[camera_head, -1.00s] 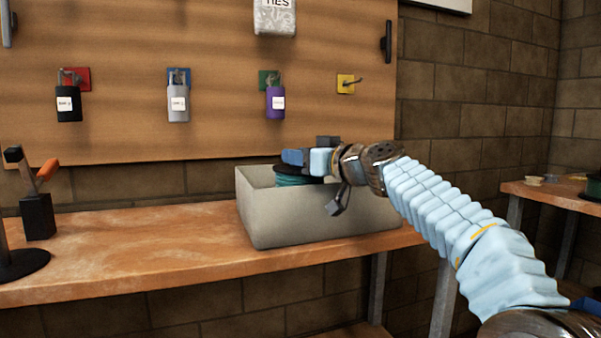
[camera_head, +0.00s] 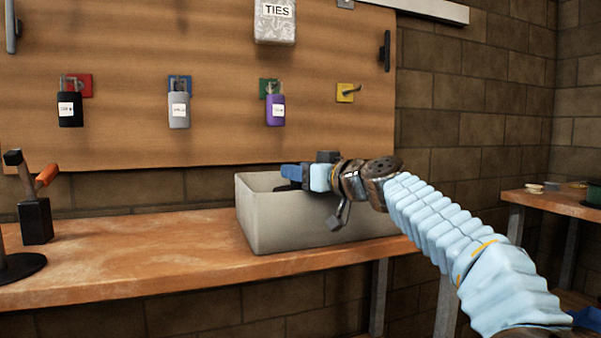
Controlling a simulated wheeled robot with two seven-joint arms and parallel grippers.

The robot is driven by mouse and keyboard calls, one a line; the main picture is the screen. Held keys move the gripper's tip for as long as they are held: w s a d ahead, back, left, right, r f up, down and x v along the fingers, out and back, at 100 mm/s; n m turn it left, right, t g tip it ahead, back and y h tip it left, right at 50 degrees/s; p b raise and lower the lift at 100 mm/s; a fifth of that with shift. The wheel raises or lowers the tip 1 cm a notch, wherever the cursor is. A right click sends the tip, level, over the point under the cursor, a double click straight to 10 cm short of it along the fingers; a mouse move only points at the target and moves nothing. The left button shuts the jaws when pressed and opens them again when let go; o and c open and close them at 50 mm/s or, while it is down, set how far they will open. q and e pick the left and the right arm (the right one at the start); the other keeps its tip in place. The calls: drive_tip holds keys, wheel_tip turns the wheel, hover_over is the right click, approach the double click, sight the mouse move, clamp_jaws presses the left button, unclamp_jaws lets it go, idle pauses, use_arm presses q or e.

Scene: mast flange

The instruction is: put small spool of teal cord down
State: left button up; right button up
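The small spool of teal cord does not show now; the near wall of the grey bin (camera_head: 310,226) and my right gripper cover the place where it was last seen. My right gripper (camera_head: 292,178) reaches in from the right and points left, low over the bin's opening. Its fingers dip to about the rim and are partly hidden, so I cannot see whether they hold the spool. My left gripper is not in view.
The bin stands on a wooden bench (camera_head: 130,255); the bench left of it is clear up to a dark stand with an orange handle (camera_head: 47,174). Padlocks hang on the board behind, among them a purple one (camera_head: 275,109). A side table (camera_head: 550,203) stands at right.

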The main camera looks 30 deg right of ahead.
drive_tip(key=shift+o, duration=1.4)
drive_tip(key=shift+r, duration=0.15)
drive_tip(key=shift+s+d+r, duration=0.15)
drive_tip(key=shift+s+r, duration=0.05)
drive_tip(key=shift+s, duration=0.8)
drive_tip(key=s+d+b, duration=0.1)
drive_tip(key=s+b, duration=0.1)
drive_tip(key=s, duration=0.8)
drive_tip(key=shift+d+r+b, duration=0.3)
